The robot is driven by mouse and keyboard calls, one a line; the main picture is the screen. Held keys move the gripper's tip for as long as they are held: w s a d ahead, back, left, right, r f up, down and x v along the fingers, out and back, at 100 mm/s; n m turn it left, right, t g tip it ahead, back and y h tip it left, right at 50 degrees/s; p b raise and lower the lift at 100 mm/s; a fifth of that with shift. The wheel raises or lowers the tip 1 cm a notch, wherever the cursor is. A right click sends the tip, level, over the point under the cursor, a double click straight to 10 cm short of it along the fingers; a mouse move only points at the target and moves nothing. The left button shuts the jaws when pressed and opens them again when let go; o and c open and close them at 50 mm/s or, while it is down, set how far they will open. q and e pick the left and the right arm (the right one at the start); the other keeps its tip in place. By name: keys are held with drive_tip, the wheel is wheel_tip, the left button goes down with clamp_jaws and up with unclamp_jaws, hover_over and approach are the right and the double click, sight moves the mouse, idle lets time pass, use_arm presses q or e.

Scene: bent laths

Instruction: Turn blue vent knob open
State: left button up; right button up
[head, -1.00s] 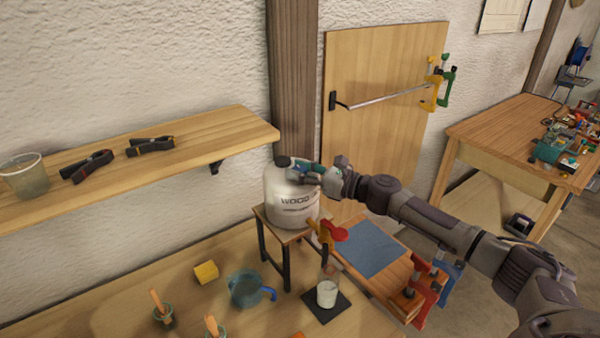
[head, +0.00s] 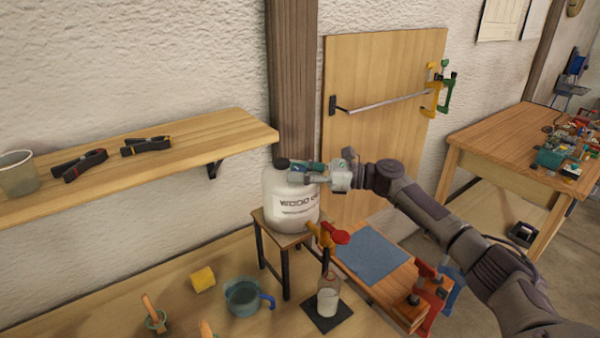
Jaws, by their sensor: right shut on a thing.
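The white jug (head: 284,212) with a printed label stands upright on a small wooden stand (head: 266,228). My right gripper (head: 301,173) reaches in from the right and is shut at the jug's top, beside the cap. The blue vent knob is hidden by the fingers, which close where it would sit. My left gripper is not in view.
Below the tap, a glass with pale content (head: 328,301) stands on a dark mat (head: 318,318). A teal mug (head: 242,298), a yellow block (head: 203,279) and brushes are on the bench. A shelf (head: 120,170) with black clamps (head: 85,165) is at left.

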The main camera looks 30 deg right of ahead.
drive_tip(key=shift+r, duration=0.1)
drive_tip(key=o, duration=1.2)
drive_tip(key=shift+w+a, duration=0.1)
drive_tip(key=shift+c, duration=0.2)
drive_tip(key=v, duration=1.2)
